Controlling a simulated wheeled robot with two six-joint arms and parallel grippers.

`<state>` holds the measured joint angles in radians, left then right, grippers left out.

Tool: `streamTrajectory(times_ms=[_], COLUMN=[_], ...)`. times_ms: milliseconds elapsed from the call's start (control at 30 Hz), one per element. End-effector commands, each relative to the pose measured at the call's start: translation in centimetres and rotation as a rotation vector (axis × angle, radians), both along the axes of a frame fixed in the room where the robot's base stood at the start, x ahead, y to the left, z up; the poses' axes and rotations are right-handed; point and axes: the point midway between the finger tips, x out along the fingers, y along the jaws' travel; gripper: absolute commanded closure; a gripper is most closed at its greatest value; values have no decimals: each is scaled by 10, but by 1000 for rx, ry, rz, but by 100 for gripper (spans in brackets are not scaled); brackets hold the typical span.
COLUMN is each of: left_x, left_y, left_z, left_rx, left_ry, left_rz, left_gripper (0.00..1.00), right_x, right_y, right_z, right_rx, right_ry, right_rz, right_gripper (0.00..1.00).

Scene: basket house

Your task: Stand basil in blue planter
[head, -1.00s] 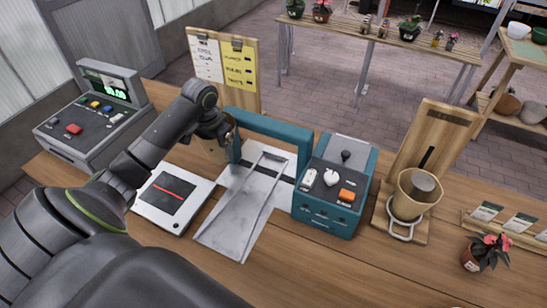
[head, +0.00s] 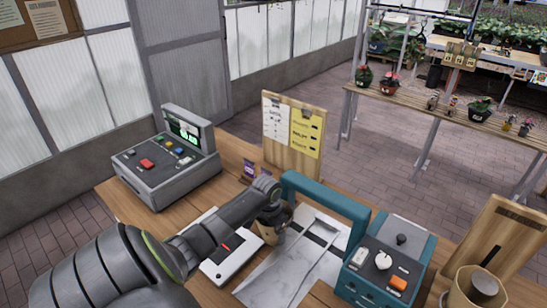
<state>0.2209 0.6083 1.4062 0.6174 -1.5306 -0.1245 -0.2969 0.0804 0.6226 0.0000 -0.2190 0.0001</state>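My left gripper (head: 276,218) is at the end of the dark arm that comes in from the left, above the wooden counter. I cannot tell whether the fingers hold anything. My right gripper is not in view. I cannot pick out a blue planter or a plant that is clearly basil. A small potted green plant (head: 480,105) stands on the far slatted bench, its kind unclear.
A grey console (head: 165,165) with a screen, a clipboard stand (head: 292,135), a teal arch (head: 325,200) over a metal tray (head: 290,272) and a teal button box (head: 385,265) crowd the counter (head: 235,150). Paved floor (head: 370,160) lies open between the counter and far bench (head: 440,115).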

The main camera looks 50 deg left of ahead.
Motion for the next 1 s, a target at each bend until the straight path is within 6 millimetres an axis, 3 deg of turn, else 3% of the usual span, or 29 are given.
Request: streamTrajectory(times_ms=[167,200,367,767,1000], left_x=[0,0,0,0,-4], left_y=[0,0,0,1,2], left_z=[-2,-2,-2,5,43], left_rx=[0,0,0,2,5], left_ry=[0,0,0,0,-3], left_rz=[0,0,0,1,-1], left_gripper=[69,36,17,17,17], right_x=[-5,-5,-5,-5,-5], right_y=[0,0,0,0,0], right_z=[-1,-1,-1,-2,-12], right_rx=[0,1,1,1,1], right_ry=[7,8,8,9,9], right_rz=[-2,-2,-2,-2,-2], right_gripper=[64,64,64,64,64])
